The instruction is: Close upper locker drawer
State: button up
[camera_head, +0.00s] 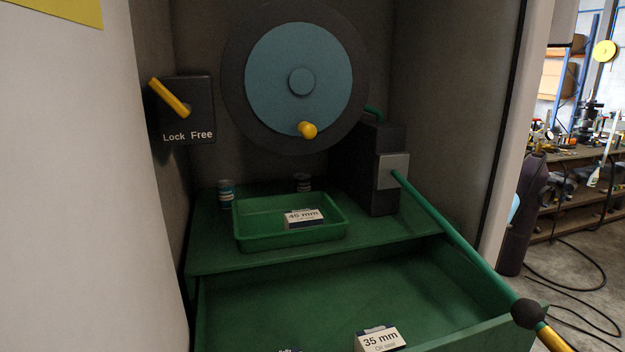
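A green drawer (290,292) is pulled out at the bottom of the locker, and its inside shows from above. Its front is cut off by the lower picture edge. A box marked 35 mm (380,340) lies in it, with part of another box (289,350) beside it at the bottom edge. Just above and behind the drawer is a green shelf (215,255). Any drawer below this one is out of view, so I cannot tell which level it is. My gripper is not in view.
A green tray (255,243) with a 45 mm box (303,218) sits on the shelf. A long green lever (450,235) with a black ball slants over the drawer's right side.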

aim_at(436, 299)
jog(key=k+l, duration=0.3)
jog(key=l, duration=0.15)
jog(key=k+l, duration=0.3)
jog(key=l, duration=0.1)
